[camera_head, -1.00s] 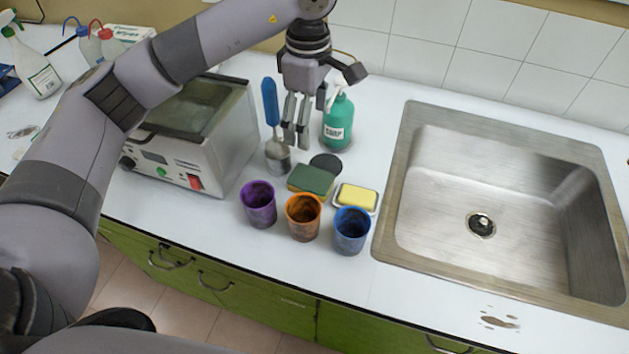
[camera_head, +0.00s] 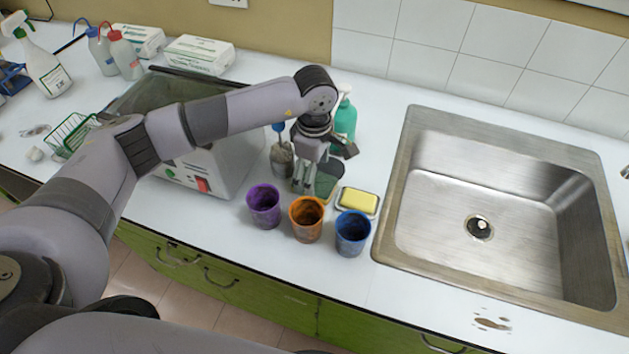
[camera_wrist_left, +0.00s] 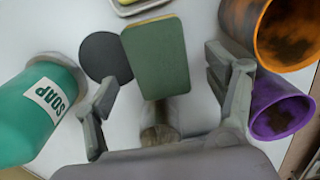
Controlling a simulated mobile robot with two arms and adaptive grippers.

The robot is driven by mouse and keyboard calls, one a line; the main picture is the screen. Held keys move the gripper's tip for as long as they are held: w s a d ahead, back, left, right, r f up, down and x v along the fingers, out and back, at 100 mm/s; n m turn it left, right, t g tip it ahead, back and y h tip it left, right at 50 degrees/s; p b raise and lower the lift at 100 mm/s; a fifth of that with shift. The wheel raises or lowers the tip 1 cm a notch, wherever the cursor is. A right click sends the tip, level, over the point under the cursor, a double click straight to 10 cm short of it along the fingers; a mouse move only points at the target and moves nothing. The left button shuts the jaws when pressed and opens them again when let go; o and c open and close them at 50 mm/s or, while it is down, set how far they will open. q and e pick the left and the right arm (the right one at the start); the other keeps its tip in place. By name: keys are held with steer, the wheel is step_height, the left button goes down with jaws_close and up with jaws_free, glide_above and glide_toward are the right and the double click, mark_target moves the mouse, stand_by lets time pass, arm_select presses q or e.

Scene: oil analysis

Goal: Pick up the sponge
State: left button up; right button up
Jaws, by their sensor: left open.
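The green-topped sponge (camera_wrist_left: 157,58) with a yellow edge is between the spread fingers of my left gripper (camera_wrist_left: 165,105) in the left wrist view. In the head view the sponge (camera_head: 325,185) lies on the white counter, partly hidden by the left gripper (camera_head: 304,182), which is just above it. The left gripper is open, and I see no finger pressed on the sponge. My right gripper is not in view.
Purple (camera_head: 263,206), orange (camera_head: 306,219) and blue (camera_head: 352,233) cups stand in front. A yellow soap bar (camera_head: 360,201) lies in a dish. A green soap bottle (camera_head: 345,122) stands behind the gripper. The sink (camera_head: 480,190) is at the right.

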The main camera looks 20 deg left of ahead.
arm_select(q)
steer(key=shift+f+p, duration=0.6)
steer(key=shift+f, duration=1.35)
steer(key=shift+c, duration=0.5)
steer(key=c, duration=0.7)
steer(key=shift+r, duration=0.1)
step_height(320, 180, up, 20)
steer(key=b, duration=0.4)
steer(key=shift+b, duration=0.4)
steer(key=shift+o, duration=0.5)
